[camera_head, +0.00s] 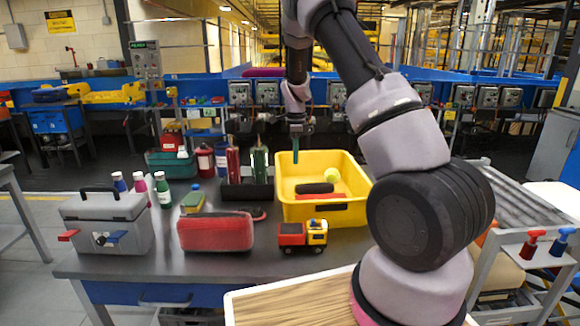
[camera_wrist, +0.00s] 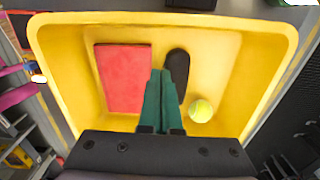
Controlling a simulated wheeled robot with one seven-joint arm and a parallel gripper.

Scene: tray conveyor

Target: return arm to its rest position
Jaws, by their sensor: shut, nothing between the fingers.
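My gripper (camera_head: 295,160) hangs pointing down over the yellow bin (camera_head: 294,213) on the dark table. Its teal fingers (camera_wrist: 160,78) are together with nothing between them, and they also show in the wrist view above the bin's inside. In the bin lie a black rounded object (camera_head: 314,188), a yellow-green ball (camera_head: 332,175) and a flat red item (camera_wrist: 123,77). The fingers appear to be above these things, and partly overlap the view of the black object. My arm reaches across the right half of the head view and hides part of the table behind it.
On the table stand a grey toolbox (camera_head: 105,222), a red pouch (camera_head: 215,232), a toy truck (camera_head: 303,236), small bottles (camera_head: 162,190) and a dark caddy (camera_head: 247,190) with tall bottles. A wooden-bottomed tray (camera_head: 290,308) is at the front. Open air surrounds the gripper above the bin.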

